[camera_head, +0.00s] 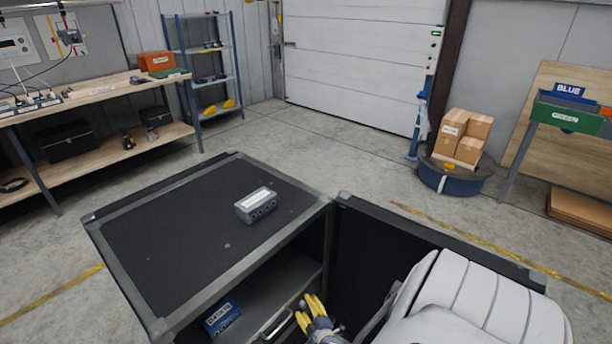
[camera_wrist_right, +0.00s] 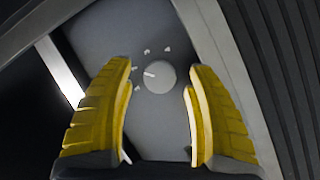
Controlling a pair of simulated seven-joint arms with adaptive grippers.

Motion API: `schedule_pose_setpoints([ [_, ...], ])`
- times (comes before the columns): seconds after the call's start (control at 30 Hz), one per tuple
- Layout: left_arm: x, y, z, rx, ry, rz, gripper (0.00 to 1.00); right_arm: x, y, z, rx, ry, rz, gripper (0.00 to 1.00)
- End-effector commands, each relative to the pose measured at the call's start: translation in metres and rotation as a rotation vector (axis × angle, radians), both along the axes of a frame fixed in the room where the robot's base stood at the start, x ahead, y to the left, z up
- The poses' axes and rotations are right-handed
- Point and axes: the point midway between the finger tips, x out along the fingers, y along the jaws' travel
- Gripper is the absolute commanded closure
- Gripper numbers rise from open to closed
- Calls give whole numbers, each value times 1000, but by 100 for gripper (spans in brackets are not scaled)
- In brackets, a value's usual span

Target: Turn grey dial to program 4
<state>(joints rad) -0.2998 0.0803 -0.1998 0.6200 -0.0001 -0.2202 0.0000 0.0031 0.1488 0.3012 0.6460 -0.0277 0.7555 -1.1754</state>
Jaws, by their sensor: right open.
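The grey dial (camera_wrist_right: 160,77) is a small round knob on a dark grey panel (camera_wrist_right: 100,35) in the right wrist view. A short white pointer line on it points left and slightly up. Small white marks stand around its left and upper side, too small to read. My right gripper (camera_wrist_right: 161,68) is open, its yellow fingers on either side of the dial in the picture; I see no contact. In the head view the right gripper (camera_head: 311,307) is low at the cabinet's open front, and I cannot make out the dial there. My left gripper is not in view.
A dark cabinet (camera_head: 150,215) carries a grey box with round sockets (camera_head: 257,205) on top. A blue labelled box (camera_head: 222,317) sits inside, near a metal handle (camera_head: 277,322). An open door panel (camera_head: 385,235) stands to the right. A workbench (camera_head: 95,92) is at the left.

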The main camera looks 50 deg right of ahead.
Motion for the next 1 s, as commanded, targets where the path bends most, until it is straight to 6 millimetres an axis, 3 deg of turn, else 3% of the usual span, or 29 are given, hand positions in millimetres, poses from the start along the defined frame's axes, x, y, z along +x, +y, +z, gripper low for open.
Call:
schedule_pose_setpoints([
  [0.43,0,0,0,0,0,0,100,2,-1,0,0,0,0,43],
  [0.9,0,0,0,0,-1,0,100,2,-1,-1,0,0,0,98],
  [1.0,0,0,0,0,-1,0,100,2,-1,0,0,0,0,100],
])
